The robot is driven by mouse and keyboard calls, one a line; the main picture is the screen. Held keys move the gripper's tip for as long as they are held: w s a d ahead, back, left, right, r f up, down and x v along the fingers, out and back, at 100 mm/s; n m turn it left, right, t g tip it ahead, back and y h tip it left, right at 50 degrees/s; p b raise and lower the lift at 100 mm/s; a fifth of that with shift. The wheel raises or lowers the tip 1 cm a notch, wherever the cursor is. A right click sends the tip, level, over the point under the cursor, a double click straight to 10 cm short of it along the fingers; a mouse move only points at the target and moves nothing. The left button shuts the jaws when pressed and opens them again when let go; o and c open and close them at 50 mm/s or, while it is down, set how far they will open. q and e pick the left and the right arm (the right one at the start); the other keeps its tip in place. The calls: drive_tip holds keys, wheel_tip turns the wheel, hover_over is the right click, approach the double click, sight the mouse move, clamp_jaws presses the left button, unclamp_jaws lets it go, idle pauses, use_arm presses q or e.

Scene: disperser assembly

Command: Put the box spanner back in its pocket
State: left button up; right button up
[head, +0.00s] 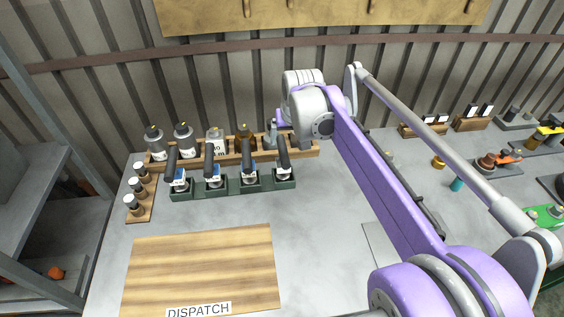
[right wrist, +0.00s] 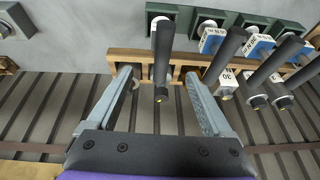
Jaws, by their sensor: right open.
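I cannot make out the box spanner for certain in either view. My right gripper (right wrist: 165,105) is open, its two grey fingers spread wide over the wooden rack (right wrist: 185,58). In the head view the right gripper is at the right end of this rack (head: 310,150), mostly hidden by its own wrist. The rack's pockets near the gripper are partly hidden. My left gripper is not in view.
Several yellow-topped bottles (head: 184,140) stand in the rack. In front, a green holder (head: 232,188) carries several dark-handled tools. A wooden DISPATCH board (head: 200,265) lies nearer. The ribbed wall (head: 110,60) is close behind. Small parts stand at right, including a teal cylinder (head: 457,184).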

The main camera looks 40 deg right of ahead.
drive_tip(key=s+a+f+n, duration=0.2)
drive_tip(key=s+a+f, duration=0.2)
drive_tip(key=s+a, duration=0.2)
drive_tip(key=s+a+f+n+y, duration=0.1)
drive_tip(key=s+a+f+n, duration=0.1)
drive_tip(key=s+a+f, duration=0.3)
drive_tip(key=s+a+f+n+t, duration=0.1)
drive_tip(key=s+a+f, duration=0.4)
drive_tip(key=s+a, duration=0.2)
drive_tip(key=shift+s+a+n+y, duration=0.2)
drive_tip(key=shift+a, duration=0.45)
drive_tip(key=shift+s+a+n+y, duration=0.2)
drive_tip(key=shift+a, duration=0.45)
